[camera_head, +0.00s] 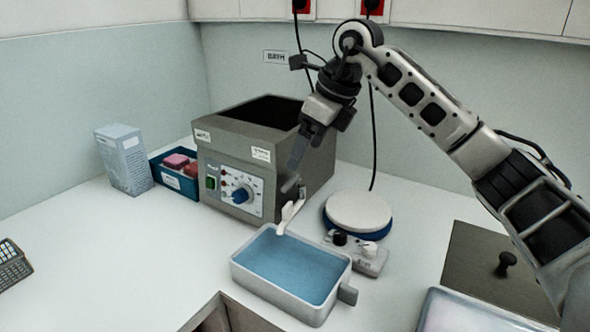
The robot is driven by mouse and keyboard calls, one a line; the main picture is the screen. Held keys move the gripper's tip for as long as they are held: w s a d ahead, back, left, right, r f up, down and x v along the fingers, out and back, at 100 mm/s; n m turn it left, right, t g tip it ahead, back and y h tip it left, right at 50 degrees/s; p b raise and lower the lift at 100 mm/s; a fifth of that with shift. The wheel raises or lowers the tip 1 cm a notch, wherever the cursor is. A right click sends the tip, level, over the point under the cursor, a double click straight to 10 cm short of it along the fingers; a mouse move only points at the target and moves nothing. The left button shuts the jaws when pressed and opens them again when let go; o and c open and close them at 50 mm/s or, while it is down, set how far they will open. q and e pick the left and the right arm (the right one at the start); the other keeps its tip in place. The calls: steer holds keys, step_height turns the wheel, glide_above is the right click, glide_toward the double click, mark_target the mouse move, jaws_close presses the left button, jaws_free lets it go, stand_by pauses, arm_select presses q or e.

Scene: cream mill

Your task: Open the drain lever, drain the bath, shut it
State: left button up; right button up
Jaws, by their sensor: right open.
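The bath (228,148) is a grey box with an open, dark top, standing at the back of the counter. Its front panel has a blue dial (240,195) and a green switch. A white drain spout (288,215) sticks out at its lower right corner, with a small grey lever-like part (290,185) beside it. A pale tray (318,320) of blue liquid stands below the spout. My right gripper (295,166) is open, pointing down in front of the bath's right side, close above the lever. Whether it touches the lever I cannot tell. My left gripper is out of view.
A round white-topped plate device (358,210) stands right of the spout. A blue bin (176,182) with pink items and a carton (124,160) stand left. A dark lid with a knob (470,262) lies right. The left counter is mostly clear.

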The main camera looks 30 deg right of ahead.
mark_target(291, 180)
steer(key=x, duration=0.7)
steer(key=shift+p, duration=0.3)
steer(key=shift+r, duration=0.1)
